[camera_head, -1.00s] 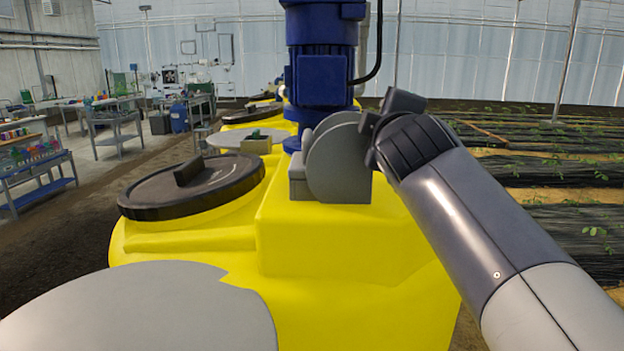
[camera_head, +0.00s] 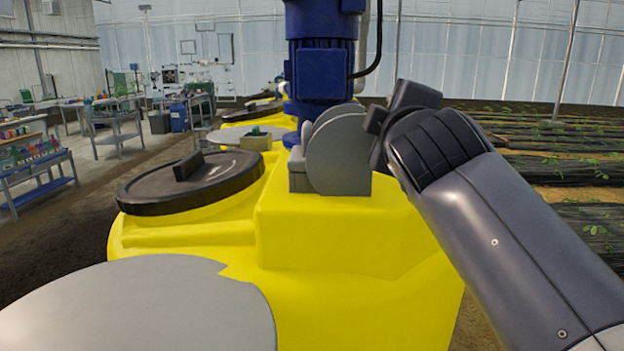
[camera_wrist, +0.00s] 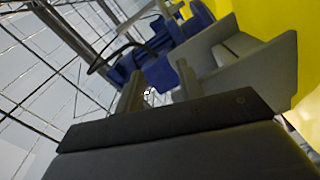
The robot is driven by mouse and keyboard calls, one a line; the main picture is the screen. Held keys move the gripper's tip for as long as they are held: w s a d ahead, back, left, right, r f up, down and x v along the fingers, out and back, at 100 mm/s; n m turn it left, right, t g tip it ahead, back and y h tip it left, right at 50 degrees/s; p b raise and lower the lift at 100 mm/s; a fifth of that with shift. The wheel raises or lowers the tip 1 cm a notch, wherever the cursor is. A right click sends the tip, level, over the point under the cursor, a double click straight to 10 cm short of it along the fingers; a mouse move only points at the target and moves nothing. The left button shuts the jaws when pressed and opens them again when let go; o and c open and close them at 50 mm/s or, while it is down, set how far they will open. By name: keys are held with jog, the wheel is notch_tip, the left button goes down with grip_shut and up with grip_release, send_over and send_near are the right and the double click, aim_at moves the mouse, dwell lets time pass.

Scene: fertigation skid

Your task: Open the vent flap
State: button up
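The grey vent (camera_head: 338,160), with a rounded upright plate on a small box, sits on the yellow tank beside the blue motor. I take it for the vent flap; its exact angle is hard to tell. In the wrist view its flat grey plates (camera_wrist: 250,78) fill the upper right. My gripper, at the end of my arm entering from the right, is just right of the vent in the head view, its fingers largely hidden. In the wrist view my gripper's (camera_wrist: 158,86) two fingers stand apart with a gap between them. The plates lie right of the right finger; contact cannot be told.
The blue motor (camera_head: 320,60) rises close behind the vent, with a dark cable. The yellow tank (camera_head: 330,235) carries a black round lid (camera_head: 190,182) at left and a grey disc (camera_head: 140,310) in front. Planted beds (camera_head: 590,165) lie at right.

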aim_at(307, 133)
jog(key=w+p, duration=0.1)
jog(key=w, duration=0.4)
jog(key=a+n+p, duration=0.1)
jog(key=a+n, duration=0.1)
jog(key=n, duration=0.1)
jog(key=a+r+n+p, duration=0.1)
jog(key=a+n+p, duration=0.1)
jog(key=a+n, duration=0.1)
jog(key=a+n+p, duration=0.1)
jog(key=a+n, duration=0.1)
jog(key=n, duration=0.3)
jog(key=shift+w+a+r+p, duration=0.1)
jog(key=shift+a+r+p, duration=0.05)
jog(key=shift+a+p, duration=0.25)
jog(key=a+n, duration=0.1)
jog(key=n, duration=0.1)
jog(key=a+f+n+p, duration=0.1)
jog(key=n, duration=0.1)
jog(key=a+f+n+p, duration=0.1)
jog(key=n, duration=0.1)
jog(key=shift+a+f, duration=0.25)
jog(key=shift+w+a+f+n+p, duration=0.1)
jog(key=shift+a+f+n+p, duration=0.4)
jog(key=shift+n, duration=0.5)
jog(key=shift+s+f+n, duration=0.2)
jog(key=shift+f+n, duration=0.1)
jog(key=shift+f, duration=0.05)
jog(key=shift+s, duration=0.5)
jog(key=shift+d, duration=0.1)
